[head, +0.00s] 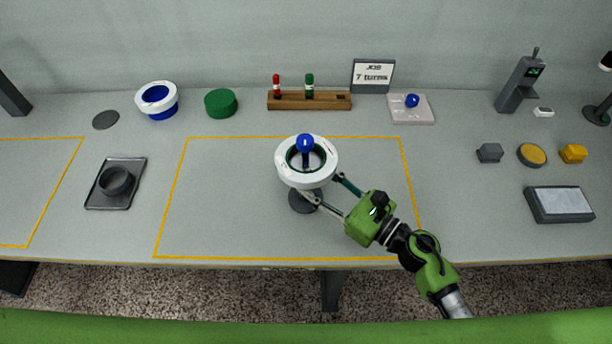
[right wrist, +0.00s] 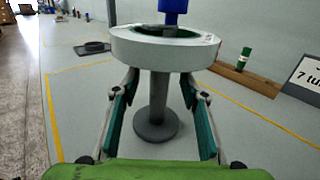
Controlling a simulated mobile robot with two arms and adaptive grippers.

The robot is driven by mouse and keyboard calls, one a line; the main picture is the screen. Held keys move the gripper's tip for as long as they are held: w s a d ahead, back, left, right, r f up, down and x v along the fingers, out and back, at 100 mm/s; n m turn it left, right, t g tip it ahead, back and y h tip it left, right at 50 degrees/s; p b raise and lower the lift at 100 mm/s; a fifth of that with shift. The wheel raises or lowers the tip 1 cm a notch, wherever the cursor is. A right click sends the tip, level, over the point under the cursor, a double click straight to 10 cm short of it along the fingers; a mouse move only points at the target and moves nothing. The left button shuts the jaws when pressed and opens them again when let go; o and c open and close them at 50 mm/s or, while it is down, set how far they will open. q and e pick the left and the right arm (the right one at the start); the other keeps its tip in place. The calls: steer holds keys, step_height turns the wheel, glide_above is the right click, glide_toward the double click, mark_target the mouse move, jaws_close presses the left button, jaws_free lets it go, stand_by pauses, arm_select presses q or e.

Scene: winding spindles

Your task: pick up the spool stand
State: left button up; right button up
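The spool stand stands upright inside the middle yellow outline, with a round dark grey base (head: 304,204), a grey post (right wrist: 158,95), a white ring (head: 292,176) with a green inner edge, and a blue knob (head: 305,143) on top. My right gripper (head: 327,190) reaches in from the lower right, below the ring. In the right wrist view its two fingers (right wrist: 157,85) are spread on either side of the post, with a visible gap on each side. The gripper is open and holds nothing. My left gripper is not in view.
A wooden rack (head: 330,101) holds a red and a green marker behind the stand, beside a "7 turns" sign (head: 373,75). A white-and-blue spool (head: 143,95) and a green disc (head: 221,102) sit back left. A dark tray (head: 130,170) lies left. The outlined area around the stand is clear.

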mark_target(305, 171)
steer(key=p+x, duration=0.1)
steer(key=x, duration=0.2)
steer(key=shift+w+a+r, duration=0.1)
steer(key=shift+w+a, duration=0.15)
steer(key=shift+w, duration=0.05)
steer(key=shift+a, duration=0.1)
jaws_close()
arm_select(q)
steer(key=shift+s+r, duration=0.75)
arm_select(e)
steer(key=shift+r, duration=0.15)
